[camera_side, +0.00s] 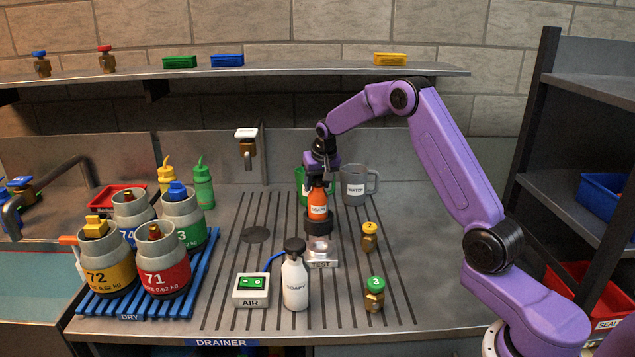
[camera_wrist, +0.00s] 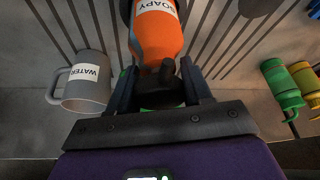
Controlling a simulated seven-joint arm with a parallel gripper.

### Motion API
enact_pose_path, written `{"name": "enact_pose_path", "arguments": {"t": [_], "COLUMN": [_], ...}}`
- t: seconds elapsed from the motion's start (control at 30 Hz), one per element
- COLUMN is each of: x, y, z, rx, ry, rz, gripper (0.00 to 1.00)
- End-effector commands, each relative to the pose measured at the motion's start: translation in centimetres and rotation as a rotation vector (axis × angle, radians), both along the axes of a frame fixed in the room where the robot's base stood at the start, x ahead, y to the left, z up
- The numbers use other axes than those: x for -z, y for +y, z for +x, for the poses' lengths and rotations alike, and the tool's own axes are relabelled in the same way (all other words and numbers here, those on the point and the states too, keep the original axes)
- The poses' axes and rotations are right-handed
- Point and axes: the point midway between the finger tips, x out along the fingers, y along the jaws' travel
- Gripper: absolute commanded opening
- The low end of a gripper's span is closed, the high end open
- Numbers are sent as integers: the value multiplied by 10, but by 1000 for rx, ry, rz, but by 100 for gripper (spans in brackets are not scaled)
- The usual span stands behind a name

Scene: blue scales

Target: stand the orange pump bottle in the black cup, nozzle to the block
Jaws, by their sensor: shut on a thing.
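The orange pump bottle (camera_side: 317,197), labelled SOAPY, is upright in the side view, with its lower end at the mouth of the black cup (camera_side: 319,226). How deep it sits in the cup cannot be told. My gripper (camera_side: 318,174) is above the cup and shut on the bottle's top. In the wrist view, the bottle (camera_wrist: 158,38) and its black pump head show between my gripper's fingers (camera_wrist: 162,88). Which way the nozzle points is unclear. A small block labelled TEST (camera_side: 320,264), with a round clear dish on it, stands just in front of the cup.
A green mug (camera_side: 300,180) and a grey WATER mug (camera_side: 353,184) stand close behind; the grey one also shows in the wrist view (camera_wrist: 85,92). A white SOAPY bottle (camera_side: 295,285), AIR box (camera_side: 251,290) and brass fittings (camera_side: 370,238) stand nearer. Numbered canisters (camera_side: 165,264) fill the left.

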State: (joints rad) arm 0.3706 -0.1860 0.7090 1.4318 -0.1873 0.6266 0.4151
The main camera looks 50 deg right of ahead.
Motion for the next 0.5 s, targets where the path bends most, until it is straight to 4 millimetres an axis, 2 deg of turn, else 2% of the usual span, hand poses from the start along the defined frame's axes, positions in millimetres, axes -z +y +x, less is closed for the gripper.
{"name": "enact_pose_path", "arguments": {"t": [0.17, 0.2, 0.27, 0.3, 0.5], "x": [1, 3, 3, 3, 3], "y": [0, 0, 0, 0, 0], "z": [1, 0, 0, 0, 0], "rx": [0, 0, 0, 0, 0], "ry": [-4, 1, 0, 0, 0], "rz": [-1, 0, 0, 0, 0], "gripper": [0, 53, 72, 75, 75]}}
